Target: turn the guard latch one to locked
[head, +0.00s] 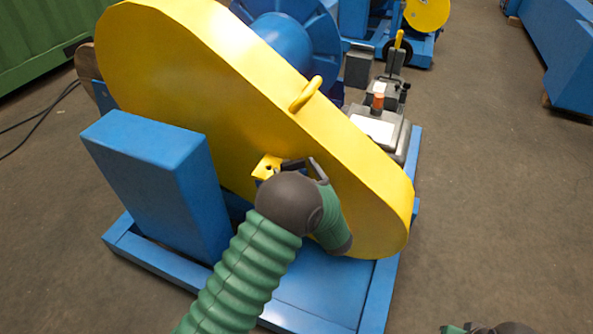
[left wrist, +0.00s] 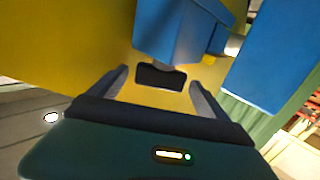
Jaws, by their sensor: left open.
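The large yellow chain guard (head: 220,90) stands tilted on a blue frame. A small yellow bracket (head: 267,167) sticks out of its near side, beside my left gripper (head: 304,165). In the left wrist view, my left gripper (left wrist: 159,84) is open, its two fingers pointing at the guard (left wrist: 60,50). A black piece (left wrist: 160,76) at the end of a blue block (left wrist: 180,35) shows between the fingers; I cannot tell whether they touch it. My wrist hides much of the latch area in the head view, and the latch's setting cannot be read. My right gripper's jaws are not visible.
A blue box (head: 150,180) stands left of my left arm on the blue base frame (head: 315,295). A grey unit with an orange-topped part (head: 378,100) sits behind. The floor at right is open.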

